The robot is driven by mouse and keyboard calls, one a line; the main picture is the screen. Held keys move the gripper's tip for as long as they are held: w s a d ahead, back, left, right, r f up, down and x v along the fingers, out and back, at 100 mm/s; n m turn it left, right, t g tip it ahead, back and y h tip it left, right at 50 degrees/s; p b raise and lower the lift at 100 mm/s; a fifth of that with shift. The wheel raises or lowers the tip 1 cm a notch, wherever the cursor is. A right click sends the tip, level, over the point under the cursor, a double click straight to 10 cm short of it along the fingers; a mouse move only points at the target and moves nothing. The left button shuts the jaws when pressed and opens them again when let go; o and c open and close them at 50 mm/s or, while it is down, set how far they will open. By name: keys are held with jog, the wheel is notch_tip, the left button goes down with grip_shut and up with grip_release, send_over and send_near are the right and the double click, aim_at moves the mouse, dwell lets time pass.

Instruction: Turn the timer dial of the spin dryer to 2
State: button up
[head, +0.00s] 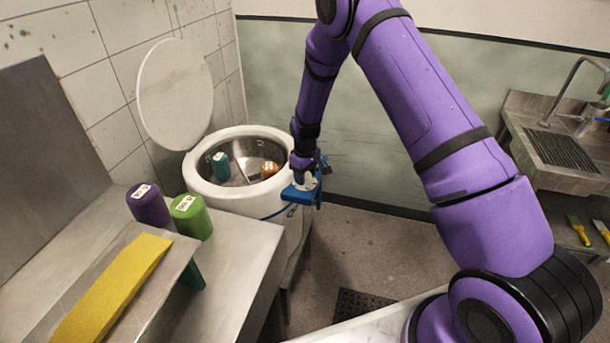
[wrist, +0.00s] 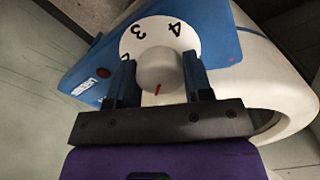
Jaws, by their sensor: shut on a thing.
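The spin dryer (head: 203,187) is a white round tub with its lid (head: 175,95) raised. Its blue control panel (head: 297,196) is on the side facing my arm; it also shows in the wrist view (wrist: 215,30). The timer dial (wrist: 158,68) is a grey round knob on a white disc; its red mark is at the lower side in the wrist view. The upside-down digits 4 and 3 show above the knob; another at the left is partly hidden by a finger. My gripper (wrist: 158,82) is shut on the knob, one finger on each side. In the head view my gripper (head: 306,180) is at the panel.
Teal (head: 221,166) and orange (head: 269,169) containers are inside the open drum. Purple (head: 148,205) and green (head: 191,216) containers and a yellow slab (head: 112,290) are on the metal bench at left. A sink (head: 560,140) is at right.

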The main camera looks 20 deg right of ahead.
jog(key=m, duration=1.4)
dwell(0.4)
jog(key=o, duration=0.9)
